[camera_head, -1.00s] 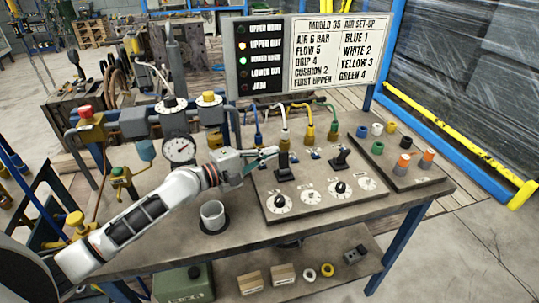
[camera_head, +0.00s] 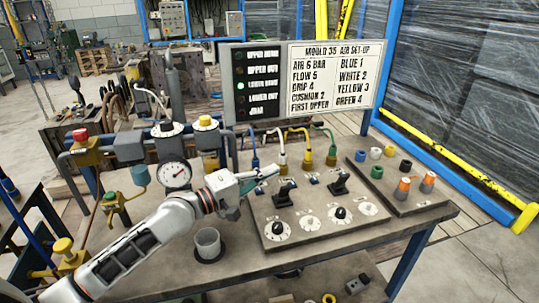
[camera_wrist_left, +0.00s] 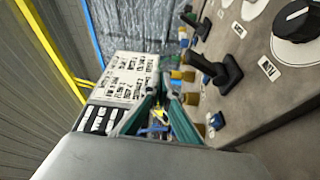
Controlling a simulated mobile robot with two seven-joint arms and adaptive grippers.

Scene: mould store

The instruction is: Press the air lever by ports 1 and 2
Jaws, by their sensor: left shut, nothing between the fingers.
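Two black air levers stand on the grey sloped panel (camera_head: 310,226). The left lever (camera_head: 284,190), by the blue and white hoses, appears tilted to the right, like the other lever (camera_head: 340,184). My left gripper (camera_head: 272,172) is shut and empty, just above and left of the left lever, near the hose fittings; contact cannot be told. In the left wrist view, the closed fingers (camera_wrist_left: 158,95) show with the near black lever (camera_wrist_left: 222,72) apart from them on the right. My right gripper is out of view.
Hoses in blue, white (camera_head: 282,140), yellow and green rise behind the levers. Dials (camera_head: 278,231) line the panel front. A cup (camera_head: 207,243) stands left of the panel and a gauge (camera_head: 175,175) behind it. The sign board (camera_head: 335,75) has one lit green lamp (camera_head: 241,86).

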